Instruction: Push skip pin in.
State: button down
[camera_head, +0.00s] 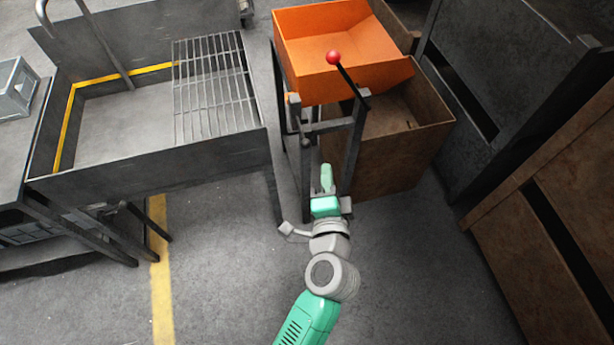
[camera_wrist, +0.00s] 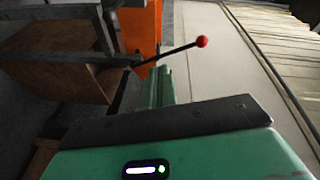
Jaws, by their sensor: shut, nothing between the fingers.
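The orange skip (camera_head: 340,50) sits tilted on a dark metal stand (camera_head: 357,135); part of it shows in the wrist view (camera_wrist: 142,28). A dark lever (camera_head: 350,85) with a red ball (camera_head: 333,57) rises at the front of the skip, and the ball also shows in the wrist view (camera_wrist: 202,42). I cannot clearly make out the skip pin in either view. My green gripper (camera_head: 326,170) is shut and empty, low at the front of the stand and below the lever. Its fingers point toward the stand in the wrist view (camera_wrist: 160,85).
A rusty brown bin (camera_head: 400,150) stands under and behind the skip. A grey tank with a wire grate (camera_head: 212,88) is at the left. Large dark and brown panels (camera_head: 560,230) stand at the right. Floor is open around my arm.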

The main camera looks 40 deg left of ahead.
jog(key=s+a+f+m+g+b, duration=0.1)
jog(key=s+f+m+b, duration=0.1)
jog(key=f, duration=0.9)
jog(key=shift+s+a+f+b, duration=0.2)
jog(key=shift+s+f+b, duration=0.2)
jog(key=shift+s, duration=0.2)
jog(key=r+b+x, duration=0.1)
jog(key=b+x, duration=0.1)
jog(key=x, duration=1.2)
jog(key=shift+r, duration=0.2)
jog(key=shift+s+a, duration=0.1)
